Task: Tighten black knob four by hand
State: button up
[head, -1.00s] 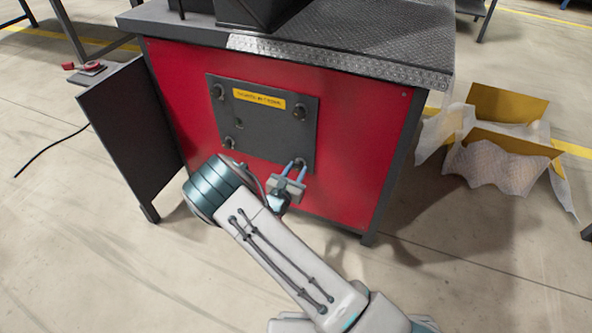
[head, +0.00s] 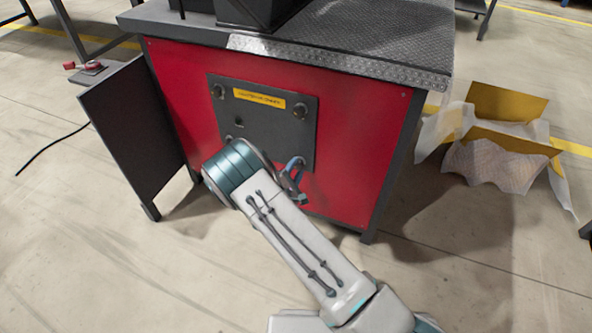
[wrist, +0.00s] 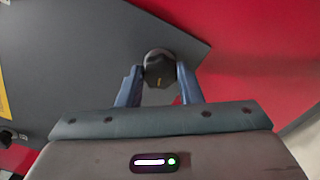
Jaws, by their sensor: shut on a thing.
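A dark grey panel (head: 262,140) with a yellow label is set in the red cabinet front. Black knobs sit at its upper left (head: 219,90) and upper right (head: 301,112). My arm hides the panel's lower left corner in the head view. In the wrist view a black knob (wrist: 158,65) at the panel's corner sits between the blue fingers of my gripper (wrist: 160,80). The gripper is shut on that knob, and the hand looks turned relative to the panel. In the head view my gripper (head: 294,167) is at the lower right corner, partly hidden by my arm.
The red cabinet (head: 355,150) has a dark metal top (head: 390,45). A dark side panel (head: 130,130) stands open at left, near a red button on a small stand (head: 90,68). Open cartons with wrapping (head: 500,150) lie on the floor at right.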

jog(key=m+b, duration=0.1)
jog(key=m, duration=0.2)
jog(key=shift+f+m, duration=0.15)
jog(key=shift+m, duration=0.25)
jog(key=m+b, duration=0.1)
jog(key=m, duration=0.3)
jog(key=shift+b, duration=0.35)
jog(key=shift+s+m, duration=0.1)
jog(key=shift+m, duration=0.2)
jog(key=o, duration=1)
jog(key=p+v, duration=0.3)
jog(key=v, duration=1.1)
jog(key=shift+p, duration=0.35)
